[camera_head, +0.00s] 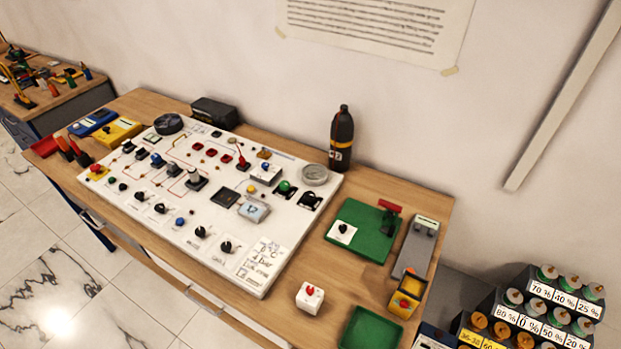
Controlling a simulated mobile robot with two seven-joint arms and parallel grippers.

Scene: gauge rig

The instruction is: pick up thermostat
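A small white box with a pale blue-grey display (254,209), which looks like the thermostat, sits on the right half of the white control panel (190,245). A dark square (225,196) lies just left of it. The panel lies on the wooden workbench (378,185). Neither of my grippers shows in the head view. Nothing covers the thermostat from this side.
A dark bottle (341,140) stands upright behind the panel. A green board (362,230), a grey device (415,246), a yellow box (406,296) and a white box with a red knob (310,297) are to the right. Bare bench lies between them.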

